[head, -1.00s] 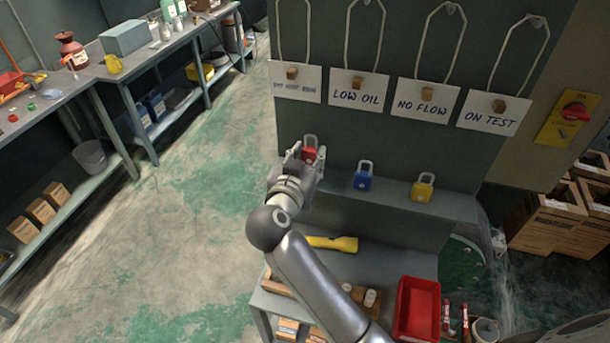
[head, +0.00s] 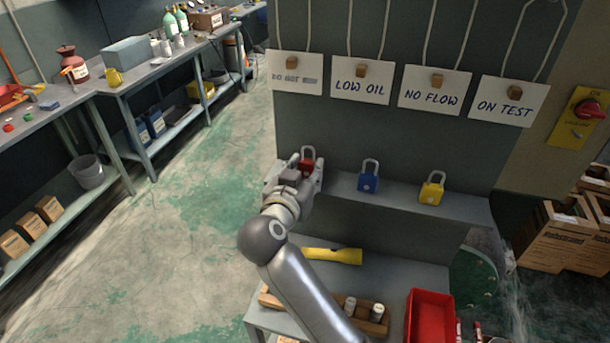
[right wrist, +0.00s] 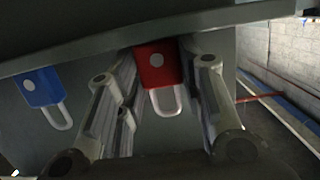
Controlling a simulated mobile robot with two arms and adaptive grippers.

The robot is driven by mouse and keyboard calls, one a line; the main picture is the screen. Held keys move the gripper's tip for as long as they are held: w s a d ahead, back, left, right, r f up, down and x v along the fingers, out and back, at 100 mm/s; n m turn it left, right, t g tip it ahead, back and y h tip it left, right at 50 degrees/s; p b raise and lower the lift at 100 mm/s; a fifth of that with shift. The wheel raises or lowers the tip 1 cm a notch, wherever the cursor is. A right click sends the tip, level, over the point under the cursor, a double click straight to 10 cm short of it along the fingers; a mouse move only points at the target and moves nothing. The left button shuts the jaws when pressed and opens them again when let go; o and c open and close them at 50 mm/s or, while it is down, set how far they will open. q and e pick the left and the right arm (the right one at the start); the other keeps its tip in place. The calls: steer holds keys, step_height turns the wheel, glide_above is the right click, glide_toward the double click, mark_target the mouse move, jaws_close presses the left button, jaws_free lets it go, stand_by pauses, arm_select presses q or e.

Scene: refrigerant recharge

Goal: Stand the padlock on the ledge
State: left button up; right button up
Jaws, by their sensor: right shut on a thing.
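The red padlock (head: 307,163) is at the left end of the grey ledge (head: 408,196). My right gripper (head: 305,175) is shut on it, with a finger on each side of its body. In the right wrist view, which is upside down, the red padlock (right wrist: 157,65) sits between the fingers with its shackle away from the ledge, so it is upright. Its base is at or just above the ledge; I cannot tell if it touches. My left gripper is not in view.
A blue padlock (head: 368,178) and a yellow padlock (head: 432,188) stand to the right on the ledge. Hanging signs, one reading LOW OIL (head: 360,84), are above.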

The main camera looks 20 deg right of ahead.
steer(key=o, duration=0.9)
steer(key=shift+f, duration=0.15)
steer(key=p+v, duration=0.6)
steer(key=v, duration=0.1)
steer(key=shift+s+a+r, duration=0.15)
steer(key=shift+s+r, duration=0.05)
